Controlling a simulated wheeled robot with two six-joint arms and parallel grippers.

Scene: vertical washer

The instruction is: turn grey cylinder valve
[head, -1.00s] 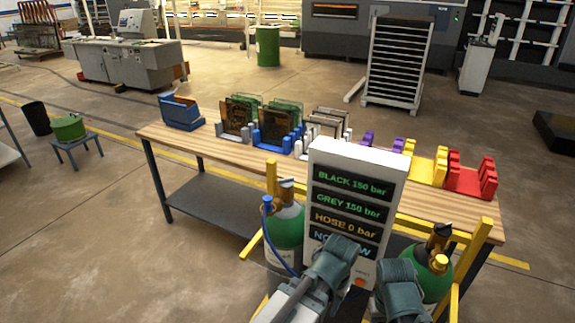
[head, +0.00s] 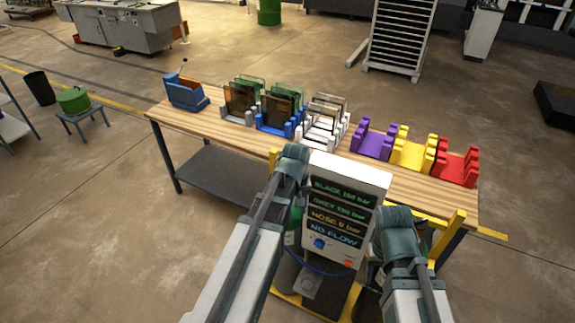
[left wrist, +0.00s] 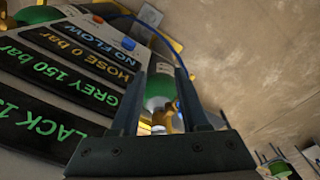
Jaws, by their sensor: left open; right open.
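A gas cylinder with a green shoulder (left wrist: 160,88) shows between the fingers of my open left gripper (left wrist: 158,74) in the left wrist view. Its brass-coloured valve (left wrist: 168,120) is low between the fingers, partly covered; I see no grip on it. In the head view my left gripper (head: 292,160) is at the left of the white panel (head: 350,172) and covers most of this cylinder (head: 291,238). My right gripper (head: 398,220) is right of the panel; its fingers are hidden. The panel reads BLACK 150 bar, GREY 150 bar, HOSE 0 bar, NO FLOW.
A blue hose (left wrist: 190,92) passes close to the left fingers. A yellow frame (head: 450,235) surrounds the panel stand. Behind is a wooden table (head: 225,133) with coloured racks (head: 373,143) and a blue bin (head: 185,95).

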